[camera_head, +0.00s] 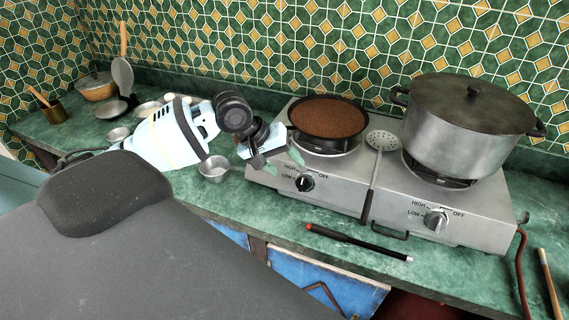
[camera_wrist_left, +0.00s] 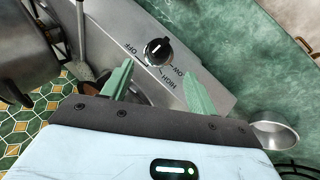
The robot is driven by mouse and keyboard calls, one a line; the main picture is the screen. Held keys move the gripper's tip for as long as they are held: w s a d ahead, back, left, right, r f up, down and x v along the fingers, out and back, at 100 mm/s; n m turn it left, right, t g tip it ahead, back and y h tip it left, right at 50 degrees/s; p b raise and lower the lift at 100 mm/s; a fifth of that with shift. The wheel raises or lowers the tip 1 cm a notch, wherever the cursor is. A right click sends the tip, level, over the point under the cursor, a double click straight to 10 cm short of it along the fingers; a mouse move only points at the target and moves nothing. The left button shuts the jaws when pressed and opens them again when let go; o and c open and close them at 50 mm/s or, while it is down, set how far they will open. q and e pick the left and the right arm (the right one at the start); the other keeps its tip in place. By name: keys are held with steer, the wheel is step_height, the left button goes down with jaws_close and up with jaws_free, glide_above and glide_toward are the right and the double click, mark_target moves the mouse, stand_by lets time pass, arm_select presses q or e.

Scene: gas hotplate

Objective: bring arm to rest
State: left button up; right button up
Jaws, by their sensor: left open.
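My left arm comes in from the left over the counter. Its left gripper (camera_head: 276,159) is at the left front of the gas hotplate (camera_head: 392,200), close to the left knob (camera_head: 305,182). In the left wrist view the gripper's two green fingers (camera_wrist_left: 157,87) are apart with nothing between them. The knob (camera_wrist_left: 157,51) shows beyond the fingers, apart from them, with its OFF, HIGH and LOW marks around it. My right gripper is not in view.
A brown-filled pan (camera_head: 328,117) sits on the left burner and a large lidded pot (camera_head: 470,118) on the right. A slotted spoon (camera_head: 378,165) lies between them. A red-and-black lighter (camera_head: 356,241) lies in front. A small metal cup (camera_head: 214,170) stands left of the gripper.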

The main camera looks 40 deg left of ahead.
arm_select(q)
steer(key=s+d+f+m, duration=0.1)
steer(key=s+d+f, duration=0.1)
steer(key=f, duration=0.1)
steer(key=s+d+f+m, duration=0.1)
steer(key=s+d+f, duration=0.1)
steer(key=f, duration=0.1)
steer(key=s+d+f+m+g, duration=0.1)
steer(key=s+d+f, duration=0.1)
steer(key=d+f, duration=0.1)
steer(key=shift+s+f+m, duration=0.1)
steer(key=shift+f+m, duration=0.15)
steer(key=shift+m, duration=0.05)
steer(key=s+d+f+m+y, duration=0.1)
steer(key=s+d+f+m, duration=0.2)
steer(key=s, duration=0.5)
steer(key=s+d+f+m+y, duration=0.1)
steer(key=s+d+f, duration=0.1)
steer(key=s+f, duration=0.45)
steer(key=s+a+g+y, duration=0.2)
steer(key=s, duration=0.9)
steer(key=w+d+f+t+h, duration=0.1)
steer(key=w+d+f+t, duration=0.1)
steer(key=w+f+t, duration=0.4)
step_height(320, 180, down, 4)
steer(key=shift+w+d+r+m+t+h, duration=0.25)
steer(key=shift+w+d+m+t+h, duration=0.15)
steer(key=shift+t, duration=0.4)
